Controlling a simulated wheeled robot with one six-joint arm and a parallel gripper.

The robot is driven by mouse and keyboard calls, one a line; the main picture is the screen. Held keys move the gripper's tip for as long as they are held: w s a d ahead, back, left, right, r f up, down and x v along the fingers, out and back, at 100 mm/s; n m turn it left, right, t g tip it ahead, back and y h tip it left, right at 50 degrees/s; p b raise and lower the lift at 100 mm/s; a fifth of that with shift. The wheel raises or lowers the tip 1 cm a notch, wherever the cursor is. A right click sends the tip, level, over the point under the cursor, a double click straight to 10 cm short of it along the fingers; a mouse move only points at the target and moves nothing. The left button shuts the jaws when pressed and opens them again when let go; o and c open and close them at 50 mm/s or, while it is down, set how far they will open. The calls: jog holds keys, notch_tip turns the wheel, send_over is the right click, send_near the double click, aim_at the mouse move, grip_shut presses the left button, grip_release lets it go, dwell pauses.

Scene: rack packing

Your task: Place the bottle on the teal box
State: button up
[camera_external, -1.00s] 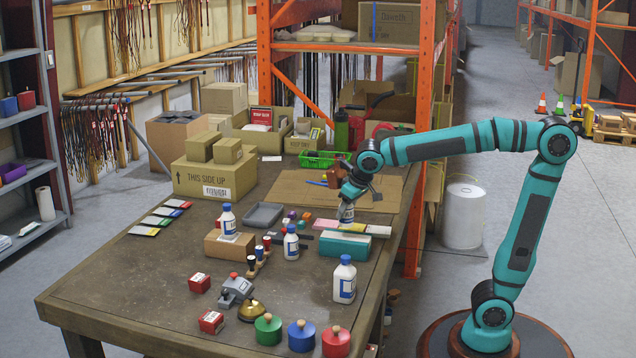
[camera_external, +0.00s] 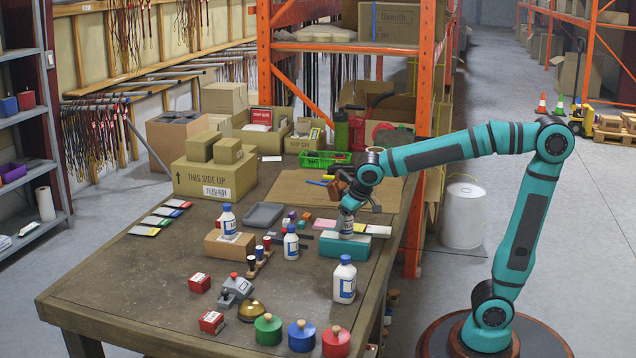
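The teal box (camera_external: 329,244) lies on the right side of the table. Similar bottles stand on the cardboard box (camera_external: 228,222), on the table in the middle (camera_external: 291,243) and near the right edge (camera_external: 344,280).
A grey tray (camera_external: 263,216) and small coloured blocks are left of the teal box. Coloured packets (camera_external: 367,229) lie just behind it. Stamps, a gold bell (camera_external: 251,310) and several round knobbed pots (camera_external: 302,336) stand at the front. The front-left tabletop is clear.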

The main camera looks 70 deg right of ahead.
jog(key=v, duration=1.2)
jog(key=shift+s+r, duration=0.1)
jog(key=shift+r, duration=0.1)
